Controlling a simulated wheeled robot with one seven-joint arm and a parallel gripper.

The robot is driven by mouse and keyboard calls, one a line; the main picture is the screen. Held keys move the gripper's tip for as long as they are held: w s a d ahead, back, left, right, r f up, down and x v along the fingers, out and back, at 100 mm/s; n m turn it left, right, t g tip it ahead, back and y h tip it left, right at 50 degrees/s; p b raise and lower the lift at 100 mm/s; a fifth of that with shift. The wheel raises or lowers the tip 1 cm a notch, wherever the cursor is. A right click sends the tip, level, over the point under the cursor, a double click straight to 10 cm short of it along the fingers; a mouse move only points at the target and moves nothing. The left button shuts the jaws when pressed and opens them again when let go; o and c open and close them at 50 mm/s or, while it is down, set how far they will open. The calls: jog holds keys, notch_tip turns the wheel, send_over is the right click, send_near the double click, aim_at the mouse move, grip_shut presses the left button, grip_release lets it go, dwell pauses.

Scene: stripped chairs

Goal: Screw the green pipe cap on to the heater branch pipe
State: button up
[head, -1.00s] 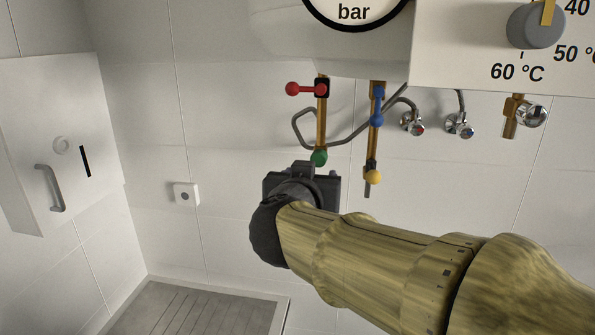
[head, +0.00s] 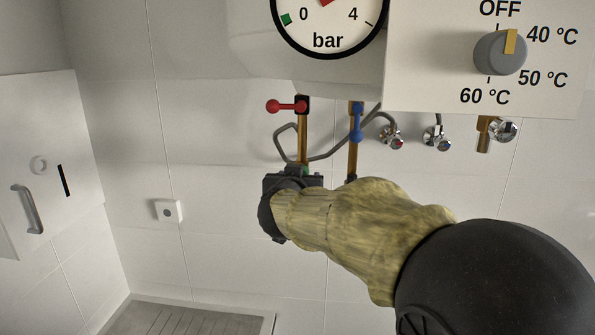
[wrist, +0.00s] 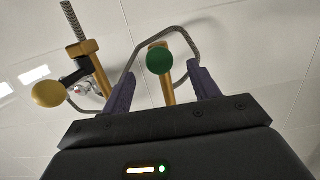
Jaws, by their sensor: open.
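The green pipe cap (wrist: 159,60) sits at the lower end of a brass pipe (wrist: 168,92), the one with the red lever (head: 287,106) in the head view. In the wrist view my gripper (wrist: 164,72) is open, with one purple finger on each side of the cap and pipe and a gap on both sides. Nothing is held. In the head view my gripper (head: 297,172) is just under the pipe (head: 303,140) and hides nearly all of the cap. How far the cap is threaded on cannot be told.
A second brass pipe (head: 353,155) with a blue lever (head: 356,122) stands close to the right. A grey bent tube (head: 281,140) passes behind the pipes. The heater (head: 420,60) hangs above.

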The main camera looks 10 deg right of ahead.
jog(key=x, duration=0.5)
jog(key=shift+w+d+p, duration=0.1)
jog(key=shift+w+p, duration=0.1)
jog(key=shift+p, duration=0.15)
grip_shut()
jog(key=shift+r+g+p, duration=0.15)
jog(key=shift+g+p, duration=0.25)
jog(key=shift+p, duration=1.65)
